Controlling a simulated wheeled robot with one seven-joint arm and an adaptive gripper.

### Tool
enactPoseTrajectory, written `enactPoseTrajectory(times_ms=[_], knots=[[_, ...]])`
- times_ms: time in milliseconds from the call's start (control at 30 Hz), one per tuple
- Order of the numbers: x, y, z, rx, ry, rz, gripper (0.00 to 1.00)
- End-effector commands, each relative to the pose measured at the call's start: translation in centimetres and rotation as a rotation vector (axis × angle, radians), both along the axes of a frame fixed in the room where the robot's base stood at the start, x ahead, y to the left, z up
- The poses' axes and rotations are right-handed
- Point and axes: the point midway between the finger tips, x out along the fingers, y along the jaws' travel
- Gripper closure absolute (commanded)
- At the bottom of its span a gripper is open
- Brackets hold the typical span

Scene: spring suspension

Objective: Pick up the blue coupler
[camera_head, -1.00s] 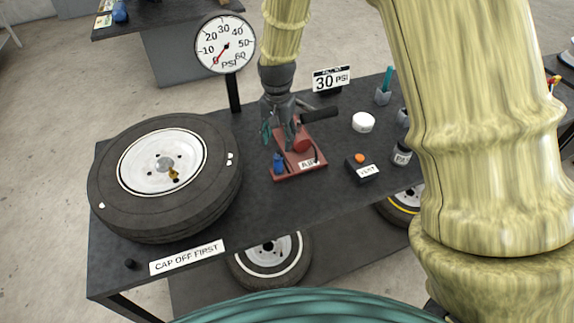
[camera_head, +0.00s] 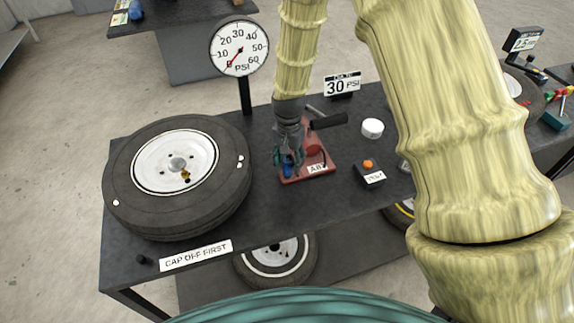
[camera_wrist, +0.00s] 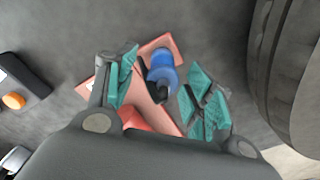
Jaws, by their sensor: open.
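The blue coupler (camera_wrist: 161,72) stands on the front left corner of the red pump base (camera_wrist: 160,45). In the wrist view it lies between the two teal fingertip pads of my gripper (camera_wrist: 163,92), which are apart. In the head view my gripper (camera_head: 288,160) is low over the red base (camera_head: 318,166), with its fingers around the blue coupler (camera_head: 288,171), partly hiding it. I cannot tell whether a pad touches the coupler.
A large tire (camera_head: 125,192) lies left of the red base. A vent box (camera_head: 370,175) with an orange button and a white round object (camera_head: 372,128) are to the right. A pressure gauge (camera_head: 239,47) and a 30 PSI sign (camera_head: 342,85) stand behind.

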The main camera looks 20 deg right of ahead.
Motion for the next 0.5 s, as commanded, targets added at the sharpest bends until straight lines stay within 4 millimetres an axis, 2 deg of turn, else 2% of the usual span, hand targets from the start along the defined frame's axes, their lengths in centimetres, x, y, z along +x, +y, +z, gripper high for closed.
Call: enactPoseTrajectory(times_ms=[300, 500], knots=[[0.0, 0.2, -2.7, 0.000, 0.001, -0.001, 0.47], [0.0, 0.2, -3.6, 0.000, 0.000, -0.001, 0.47]])
